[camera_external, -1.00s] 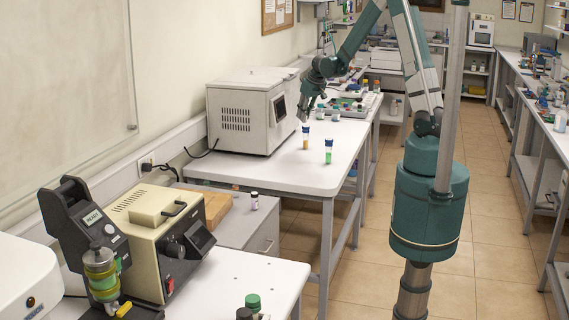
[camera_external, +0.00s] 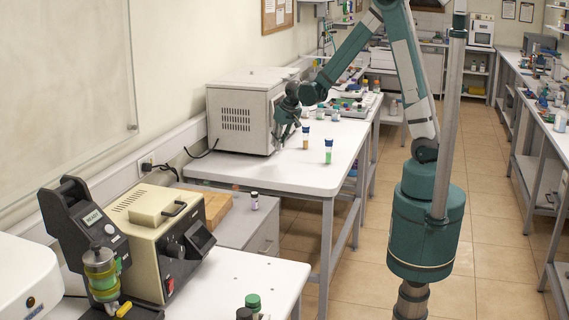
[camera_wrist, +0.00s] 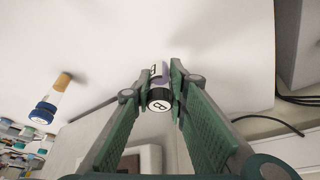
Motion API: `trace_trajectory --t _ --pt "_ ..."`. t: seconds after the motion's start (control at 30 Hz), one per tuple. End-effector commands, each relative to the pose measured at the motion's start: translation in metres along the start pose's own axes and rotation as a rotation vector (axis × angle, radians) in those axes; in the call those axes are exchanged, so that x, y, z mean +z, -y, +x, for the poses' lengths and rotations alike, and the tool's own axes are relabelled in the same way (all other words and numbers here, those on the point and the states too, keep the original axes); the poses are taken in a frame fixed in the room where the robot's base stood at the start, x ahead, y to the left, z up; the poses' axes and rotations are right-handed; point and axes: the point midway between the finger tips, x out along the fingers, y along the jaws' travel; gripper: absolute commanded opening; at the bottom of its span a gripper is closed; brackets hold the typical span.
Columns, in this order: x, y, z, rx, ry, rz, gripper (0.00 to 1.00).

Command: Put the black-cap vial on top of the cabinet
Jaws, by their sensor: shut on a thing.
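My gripper (camera_external: 281,139) is low over the white middle table (camera_external: 318,176), in front of the white box-shaped instrument. In the wrist view its fingers (camera_wrist: 161,82) are closed on a black-cap vial (camera_wrist: 160,104), with a B on the cap and a purple body partly hidden by the fingers. In the external view this vial is too small and hidden to make out. The grey cabinet (camera_external: 228,229) stands between the middle and front tables. A small dark-capped vial (camera_external: 254,200) with a purplish body stands upright on its top.
A blue-capped vial with orange content (camera_external: 306,138) and one with green content (camera_external: 328,151) stand right of the gripper. A white instrument (camera_external: 235,120) is behind it. A wooden block (camera_external: 219,207) lies on the cabinet's left side. A beige machine (camera_external: 150,240) stands in front.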

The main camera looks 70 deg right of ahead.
Motion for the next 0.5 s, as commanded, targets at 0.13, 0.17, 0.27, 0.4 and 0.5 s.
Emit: trace_trajectory --t 0.13,0.17,0.27,0.4,0.5 --pt "0.019 0.031 0.004 -0.004 0.0 -0.01 0.06" --pt "0.022 0.037 0.004 -0.005 0.0 -0.012 0.06" --pt "0.034 0.058 0.001 -0.013 0.0 -0.032 0.06" --pt "0.048 0.09 -0.004 -0.037 0.0 -0.089 0.06" --pt "0.059 0.117 -0.009 -0.064 0.0 -0.156 0.06"
